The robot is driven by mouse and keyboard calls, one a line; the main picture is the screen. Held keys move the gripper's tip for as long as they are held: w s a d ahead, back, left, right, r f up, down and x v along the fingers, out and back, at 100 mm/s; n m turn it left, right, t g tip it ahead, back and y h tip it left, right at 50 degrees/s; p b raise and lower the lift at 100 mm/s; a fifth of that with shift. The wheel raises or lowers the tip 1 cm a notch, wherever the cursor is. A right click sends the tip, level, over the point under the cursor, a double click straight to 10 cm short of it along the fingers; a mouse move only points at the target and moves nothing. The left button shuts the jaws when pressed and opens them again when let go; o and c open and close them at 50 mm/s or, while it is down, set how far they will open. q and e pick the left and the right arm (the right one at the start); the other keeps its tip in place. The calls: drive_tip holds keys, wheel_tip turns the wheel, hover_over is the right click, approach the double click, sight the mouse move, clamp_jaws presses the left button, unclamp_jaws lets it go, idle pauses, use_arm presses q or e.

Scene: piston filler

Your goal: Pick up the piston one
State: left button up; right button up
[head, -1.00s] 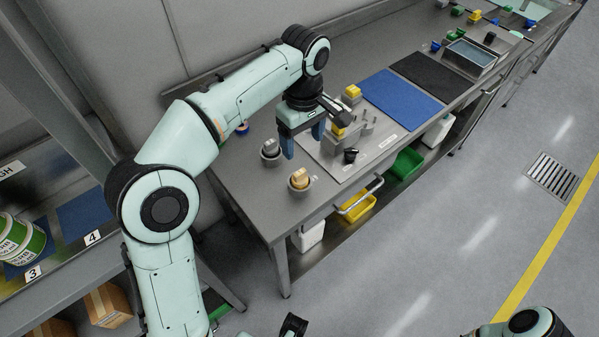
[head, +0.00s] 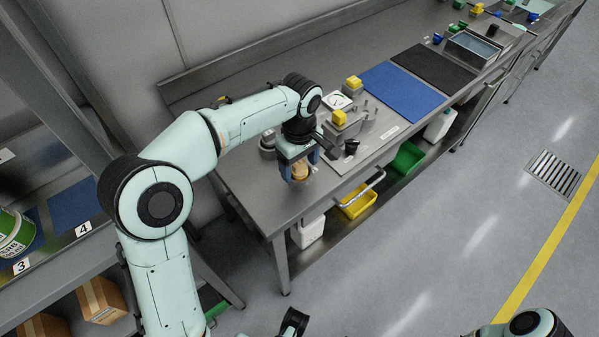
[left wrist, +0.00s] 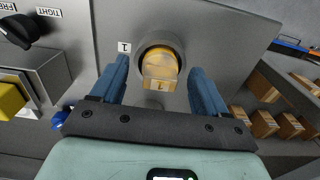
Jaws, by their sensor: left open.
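Piston one is a tan cylinder (left wrist: 159,68) with a label "1", sitting in a round grey holder (left wrist: 147,45) on the bench, beside a plate marked "1". In the head view the piston (head: 300,171) shows near the bench's front left corner, partly hidden by my gripper. My left gripper (head: 300,172) is above it, blue fingers open. In the left wrist view the fingers (left wrist: 160,82) stand on either side of the piston with gaps to both. My right gripper (head: 293,322) shows only in part at the bottom edge; its jaws cannot be made out.
A second round grey holder (head: 267,146) stands behind the piston. The filler fixture with yellow blocks (head: 339,118) and a black knob (head: 351,147) stands to the right. A blue mat (head: 403,91) and a black mat (head: 433,68) lie farther right. The bench's front left corner is clear.

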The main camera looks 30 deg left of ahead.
use_arm(q)
drive_tip(key=c, duration=1.2)
clamp_jaws()
drive_tip(key=shift+r, duration=0.15)
